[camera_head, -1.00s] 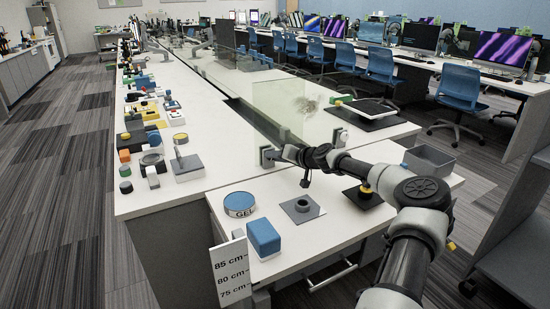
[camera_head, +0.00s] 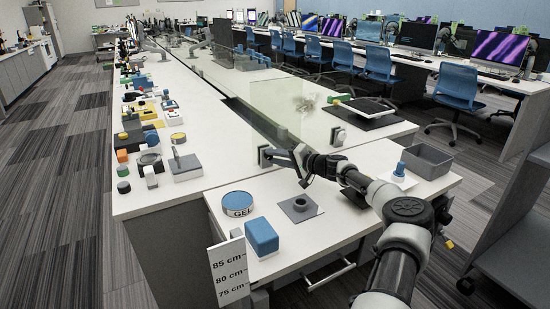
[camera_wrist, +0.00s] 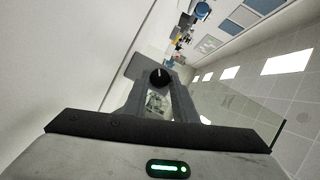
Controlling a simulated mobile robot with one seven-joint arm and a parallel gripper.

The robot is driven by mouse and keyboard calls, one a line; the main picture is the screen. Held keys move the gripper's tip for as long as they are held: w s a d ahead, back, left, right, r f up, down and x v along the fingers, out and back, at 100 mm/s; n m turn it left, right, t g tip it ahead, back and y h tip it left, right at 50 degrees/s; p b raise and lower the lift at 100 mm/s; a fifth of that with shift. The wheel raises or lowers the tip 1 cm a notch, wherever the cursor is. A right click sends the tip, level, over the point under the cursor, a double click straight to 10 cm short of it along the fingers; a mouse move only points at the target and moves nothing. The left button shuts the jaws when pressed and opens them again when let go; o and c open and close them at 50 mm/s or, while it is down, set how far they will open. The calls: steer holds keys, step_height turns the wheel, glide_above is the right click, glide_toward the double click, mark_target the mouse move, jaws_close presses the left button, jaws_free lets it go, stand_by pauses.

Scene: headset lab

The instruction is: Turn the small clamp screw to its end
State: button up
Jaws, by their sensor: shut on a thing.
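The small clamp screw is a black round knob (camera_wrist: 160,77) with a white mark, in front of a grey clamp plate (camera_wrist: 140,66) in the wrist view. My gripper (camera_wrist: 158,84) has its two grey fingers on either side of the knob, shut on it. In the head view the clamp (camera_head: 264,157) sits at the lower edge of the clear glass panel (camera_head: 277,115). My gripper (camera_head: 273,156) reaches it from the right. The knob itself is too small and covered to make out there.
On the near table are a round GEL tin (camera_head: 238,203), a blue block (camera_head: 262,236), a grey plate with a ring (camera_head: 299,207), a blue peg (camera_head: 400,169) and a grey bin (camera_head: 427,162).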

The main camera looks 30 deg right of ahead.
stand_by(0.4)
steer(key=o, duration=1)
steer(key=shift+o, duration=0.2)
steer(key=p+v, duration=0.2)
steer(key=v, duration=1)
